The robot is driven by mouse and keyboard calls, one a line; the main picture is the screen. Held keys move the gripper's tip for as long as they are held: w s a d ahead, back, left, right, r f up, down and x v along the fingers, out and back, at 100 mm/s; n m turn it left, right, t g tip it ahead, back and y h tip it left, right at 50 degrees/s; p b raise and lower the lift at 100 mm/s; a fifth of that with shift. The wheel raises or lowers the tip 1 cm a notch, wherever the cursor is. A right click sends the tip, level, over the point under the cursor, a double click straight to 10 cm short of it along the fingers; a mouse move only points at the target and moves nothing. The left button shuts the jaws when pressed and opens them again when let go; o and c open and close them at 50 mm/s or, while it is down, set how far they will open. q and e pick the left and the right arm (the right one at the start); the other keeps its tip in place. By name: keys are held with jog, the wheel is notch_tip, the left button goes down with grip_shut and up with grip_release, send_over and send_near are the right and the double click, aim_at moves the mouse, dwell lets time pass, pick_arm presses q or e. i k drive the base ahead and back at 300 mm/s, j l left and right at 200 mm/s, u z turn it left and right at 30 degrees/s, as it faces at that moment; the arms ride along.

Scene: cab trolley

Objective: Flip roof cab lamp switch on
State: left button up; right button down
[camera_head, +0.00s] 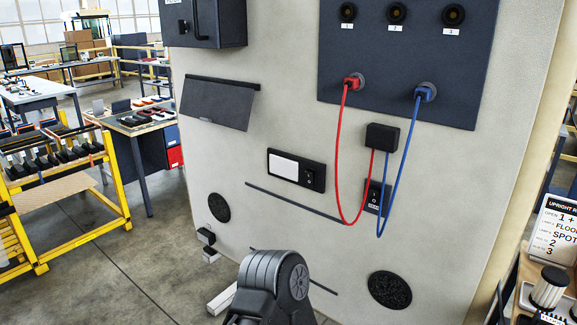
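A black lamp panel (268,155) is on the pale upright wall, with a white lamp face (285,167) at left and a small black rocker switch (309,180) at its right end. A second small black switch plate (374,208) with a white label is lower right, partly behind the hanging cables. I cannot read which switch is named roof cab lamp, nor tell either rocker's position. A dark grey jointed part of my arm shows at the bottom centre, below the lamp panel. Neither gripper is in view.
A red cable (339,165) and a blue cable (407,147) hang from the dark socket panel (395,65) to a black box (382,137). A grey flap (217,103) and dark box (222,25) protrude at left. A shelf with a sign (553,232) stands right.

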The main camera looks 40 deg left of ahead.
aim_at(309, 178)
jog(key=u, duration=1.2)
